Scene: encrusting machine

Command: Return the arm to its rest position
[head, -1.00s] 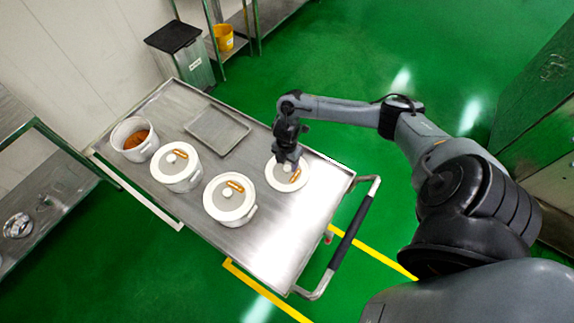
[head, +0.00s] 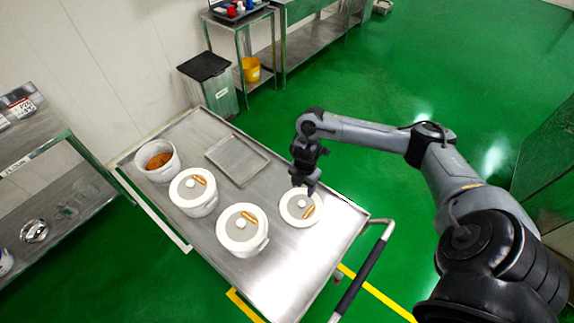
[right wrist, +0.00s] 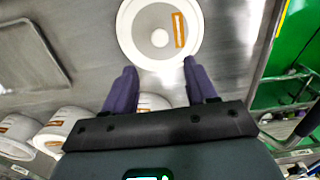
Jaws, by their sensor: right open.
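My right arm reaches in from the right in the head view. Its gripper (head: 307,185) hangs over the cart near a round white lid (head: 289,212) that lies flat on the cart top. In the right wrist view the two dark purple fingers (right wrist: 155,88) are spread wide with nothing between them. The same lid, with a knob and an orange-brown label, lies beyond the fingertips (right wrist: 143,44). The gripper looks apart from the lid, just above it. My left gripper is in neither view.
The steel cart (head: 285,270) also holds two lidded white pots (head: 242,245) (head: 193,205), an open pot of orange-brown filling (head: 158,170) and a shallow tray (head: 238,148). A push handle (head: 360,272) juts from its right end. Shelves stand left and behind. Green floor is open to the right.

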